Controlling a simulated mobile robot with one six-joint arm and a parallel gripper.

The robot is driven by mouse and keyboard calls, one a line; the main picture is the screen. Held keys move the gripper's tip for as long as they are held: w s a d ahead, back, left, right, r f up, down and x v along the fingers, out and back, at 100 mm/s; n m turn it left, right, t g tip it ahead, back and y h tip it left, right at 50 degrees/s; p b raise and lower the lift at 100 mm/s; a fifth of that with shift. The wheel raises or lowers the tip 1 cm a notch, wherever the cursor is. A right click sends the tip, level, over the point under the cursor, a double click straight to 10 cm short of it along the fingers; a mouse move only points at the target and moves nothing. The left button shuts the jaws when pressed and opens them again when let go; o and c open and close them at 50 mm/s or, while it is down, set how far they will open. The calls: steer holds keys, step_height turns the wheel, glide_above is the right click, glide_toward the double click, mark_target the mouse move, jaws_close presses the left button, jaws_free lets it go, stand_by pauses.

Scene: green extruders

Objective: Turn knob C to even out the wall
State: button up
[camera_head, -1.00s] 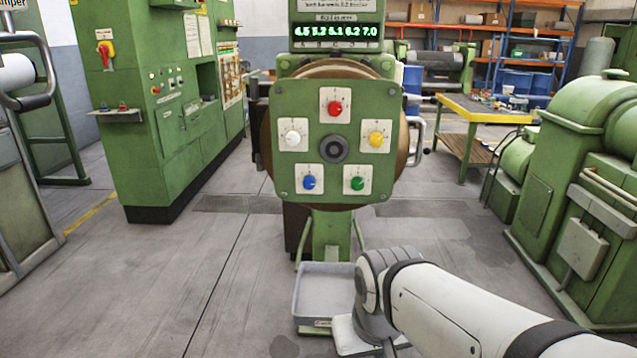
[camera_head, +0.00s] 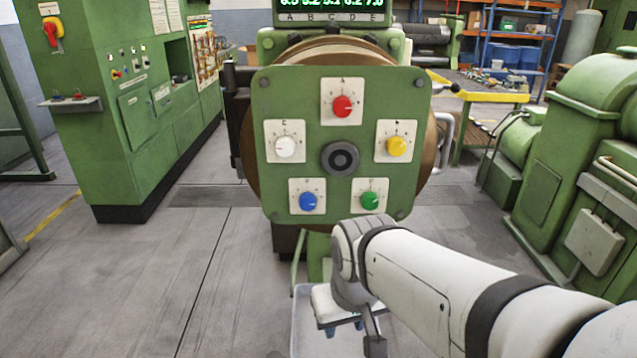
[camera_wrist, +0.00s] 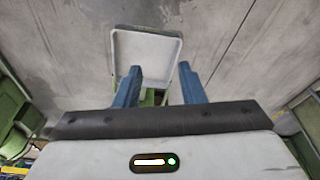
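The green die plate (camera_head: 268,105) faces me in the head view, with a dark round outlet in its middle. Around it sit a red knob (camera_head: 342,106) labelled A, a yellow knob (camera_head: 397,146), a green knob (camera_head: 370,200), a blue knob (camera_head: 308,201) and a white knob (camera_head: 285,146). The other labels are too small to read surely, so I cannot tell which is C. A display (camera_head: 332,5) above, lettered A to E, is partly cut off. My gripper (camera_head: 343,330) is below the plate, pointing down. Its blue fingers are apart and empty in the wrist view (camera_wrist: 160,75).
A green cabinet (camera_head: 120,150) stands at left, green machinery (camera_head: 580,160) at right. A yellow-edged workbench (camera_head: 490,97) is behind. Floor in front is open.

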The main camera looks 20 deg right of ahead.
steer(key=shift+o, duration=0.7)
steer(key=shift+a, duration=0.15)
steer(key=o, duration=0.3)
steer(key=w+d+t+b, duration=0.1)
steer(key=w+d+f+b, duration=0.1)
steer(key=w, duration=0.1)
steer(key=w+d+f+t+b, duration=0.1)
steer(key=w, duration=0.1)
steer(key=shift+w+d+f+m+t+h, duration=0.1)
steer(key=shift+w+d+m+t+h, duration=0.05)
steer(key=shift+d+m+t+h, duration=0.2)
steer(key=shift+o, duration=0.2)
steer(key=m+t+h+b, duration=0.3)
steer(key=t+b, duration=0.6)
steer(key=t, duration=0.3)
glide_toward(371, 204)
steer(key=w, duration=0.1)
steer(key=x, duration=0.7)
steer(key=shift+w+d, duration=0.15)
steer(key=shift+w, duration=0.2)
